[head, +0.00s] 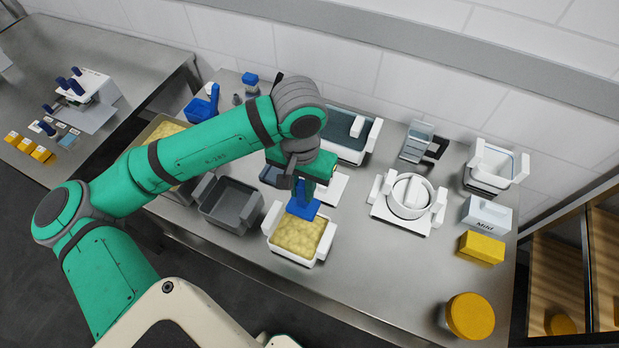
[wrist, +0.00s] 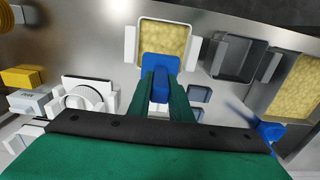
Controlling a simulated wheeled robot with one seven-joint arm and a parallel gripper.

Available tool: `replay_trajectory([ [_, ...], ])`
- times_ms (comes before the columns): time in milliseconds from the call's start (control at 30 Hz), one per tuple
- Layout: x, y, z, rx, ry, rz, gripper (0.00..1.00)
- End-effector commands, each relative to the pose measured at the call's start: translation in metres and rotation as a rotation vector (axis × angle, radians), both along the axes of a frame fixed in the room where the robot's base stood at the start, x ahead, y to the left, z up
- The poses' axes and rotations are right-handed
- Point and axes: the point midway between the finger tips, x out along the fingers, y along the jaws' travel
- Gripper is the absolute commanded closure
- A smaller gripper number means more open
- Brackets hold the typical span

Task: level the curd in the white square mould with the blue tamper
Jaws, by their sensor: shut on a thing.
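The white square mould (head: 290,257) stands near the front edge of the steel table, filled with pale yellow, lumpy curd (head: 300,236). In the wrist view the mould (wrist: 130,43) is at the top middle, its side handles showing. My gripper (head: 305,186) is shut on the upright handle of the blue tamper (head: 302,209). In the wrist view the tamper's square plate (wrist: 160,62) overlaps the mould's near edge and part of the curd (wrist: 164,38). I cannot tell whether the plate touches the curd. The gripper fingers (wrist: 161,90) flank the handle.
An empty grey tub (head: 230,204) is close left of the mould. A white round mould (head: 408,197) on a board stands to the right. Farther right are a white block (head: 487,214), a yellow block (head: 482,248) and a yellow wheel (head: 470,316). The table right of the mould is clear.

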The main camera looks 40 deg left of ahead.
Motion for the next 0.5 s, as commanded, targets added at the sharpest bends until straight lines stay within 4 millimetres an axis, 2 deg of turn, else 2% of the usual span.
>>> replay_trajectory([
  [500, -0.001, 0.001, -0.040, -0.002, 0.001, 0.004, 1.00],
])
